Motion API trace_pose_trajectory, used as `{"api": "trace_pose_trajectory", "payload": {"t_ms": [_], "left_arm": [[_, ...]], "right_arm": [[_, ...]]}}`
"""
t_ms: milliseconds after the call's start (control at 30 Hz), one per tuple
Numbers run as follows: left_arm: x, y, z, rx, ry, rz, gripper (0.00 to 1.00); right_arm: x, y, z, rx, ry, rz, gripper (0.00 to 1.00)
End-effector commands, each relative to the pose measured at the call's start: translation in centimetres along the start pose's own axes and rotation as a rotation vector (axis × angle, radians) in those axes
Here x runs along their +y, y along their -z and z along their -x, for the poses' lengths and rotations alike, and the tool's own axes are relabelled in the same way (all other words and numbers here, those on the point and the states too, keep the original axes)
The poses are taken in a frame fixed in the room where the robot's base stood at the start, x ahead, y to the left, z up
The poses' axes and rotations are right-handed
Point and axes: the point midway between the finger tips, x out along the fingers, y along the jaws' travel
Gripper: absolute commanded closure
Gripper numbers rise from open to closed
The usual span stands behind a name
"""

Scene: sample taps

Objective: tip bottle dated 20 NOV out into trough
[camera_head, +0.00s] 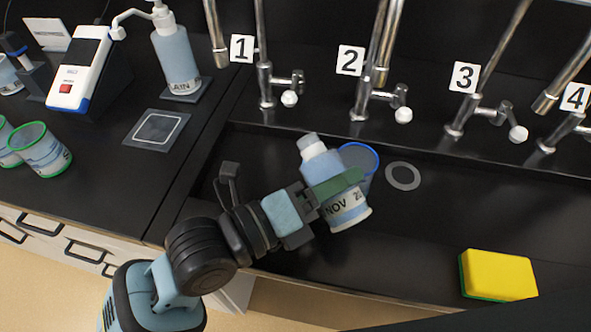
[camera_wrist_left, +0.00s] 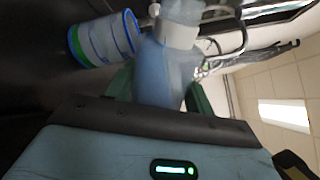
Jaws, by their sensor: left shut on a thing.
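My left gripper (camera_head: 322,192) is shut on a blue bottle (camera_head: 347,212) with a white cap (camera_head: 312,145) at its upper end. Its label reads "NOV 2", with the rest cut off by the curve. The bottle is tilted, its cap leaning to the left, and is held over the black trough (camera_head: 445,212). It also shows between the green fingers in the left wrist view (camera_wrist_left: 165,72). A blue-rimmed cup (camera_head: 358,157) is behind the bottle and partly hidden by it; it shows in the wrist view too (camera_wrist_left: 105,40). My right gripper is not in view.
A grey drain ring (camera_head: 403,164) lies right of the cup. A yellow sponge (camera_head: 497,275) is at front right. Green-rimmed cups (camera_head: 42,150) and a pump bottle (camera_head: 176,60) stand left.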

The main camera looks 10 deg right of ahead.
Motion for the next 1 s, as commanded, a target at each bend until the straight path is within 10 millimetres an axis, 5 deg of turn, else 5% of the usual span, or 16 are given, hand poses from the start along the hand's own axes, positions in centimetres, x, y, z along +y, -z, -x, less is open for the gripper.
{"api": "trace_pose_trajectory", "payload": {"t_ms": [1000], "left_arm": [[0.16,0.11,0.03,-0.001,0.002,0.137,0.80]], "right_arm": [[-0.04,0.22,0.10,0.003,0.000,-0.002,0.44]]}}
